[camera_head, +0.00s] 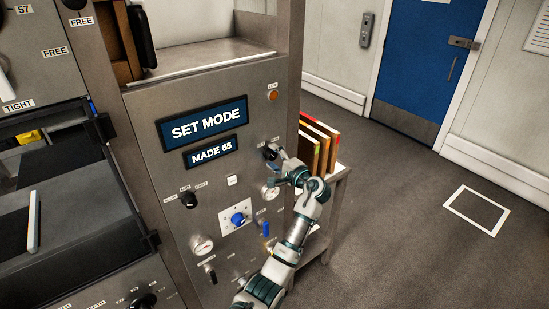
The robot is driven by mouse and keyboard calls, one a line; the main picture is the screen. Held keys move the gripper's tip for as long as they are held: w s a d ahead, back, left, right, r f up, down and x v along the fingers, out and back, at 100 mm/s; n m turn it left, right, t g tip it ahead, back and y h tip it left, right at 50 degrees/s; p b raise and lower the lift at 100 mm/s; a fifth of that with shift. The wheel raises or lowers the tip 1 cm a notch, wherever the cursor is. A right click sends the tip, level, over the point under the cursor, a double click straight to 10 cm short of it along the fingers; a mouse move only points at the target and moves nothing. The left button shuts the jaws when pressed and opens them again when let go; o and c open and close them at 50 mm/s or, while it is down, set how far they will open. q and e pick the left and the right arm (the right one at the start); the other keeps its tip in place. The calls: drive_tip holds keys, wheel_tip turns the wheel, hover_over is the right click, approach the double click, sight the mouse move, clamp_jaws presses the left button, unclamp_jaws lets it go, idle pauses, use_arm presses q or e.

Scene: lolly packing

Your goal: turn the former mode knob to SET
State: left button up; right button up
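A steel machine panel (165,150) fills the middle of the view. Its blue display (203,123) reads SET MODE, and a smaller one (211,152) below reads MADE 65. A black knob (269,153) sits at the panel's upper right; its small label is too blurred to read.
Another black knob (188,200), a blue knob (238,218), a blue lever (265,228) and round gauges (202,244) are on the panel. Upright boards (318,142) stand on a side table right of the machine. Open floor lies before the blue door (424,55).

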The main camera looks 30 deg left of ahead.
use_arm(q)
drive_tip(key=v, duration=1.2)
